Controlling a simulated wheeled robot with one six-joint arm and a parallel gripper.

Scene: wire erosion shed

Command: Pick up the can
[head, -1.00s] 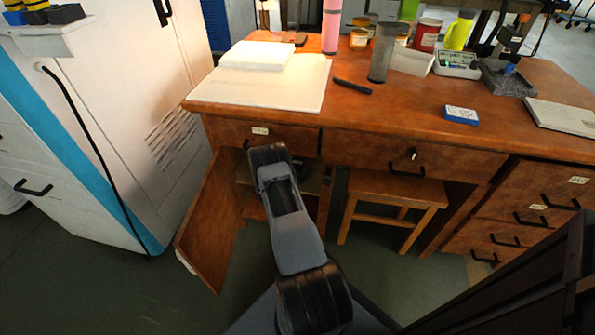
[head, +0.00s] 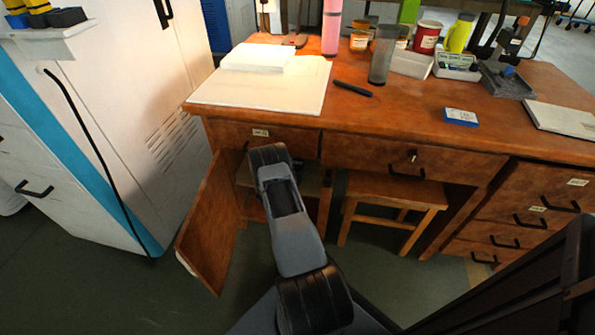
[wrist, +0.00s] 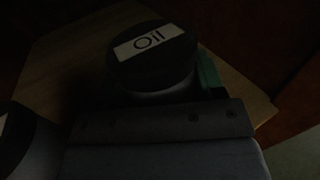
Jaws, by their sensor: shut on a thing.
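A dark can (wrist: 150,62) with a white label reading "Oil" on its top shows in the wrist view. My gripper (wrist: 158,92) is at the can, shut on it; the view is very dark and the fingers are mostly hidden, with a green strip along the can's right side. The can is over a pale wooden shelf (wrist: 62,62); I cannot tell whether it touches it. In the head view my arm reaches into the open cabinet under the desk's left end, and it hides the gripper and the can.
A second dark round thing with a white label (wrist: 14,140) stands at the wrist view's lower left. The cabinet door (head: 208,225) hangs open to the left. A wooden stool (head: 395,190) stands right of the cabinet, under the desk (head: 420,115). A white machine (head: 130,110) stands left.

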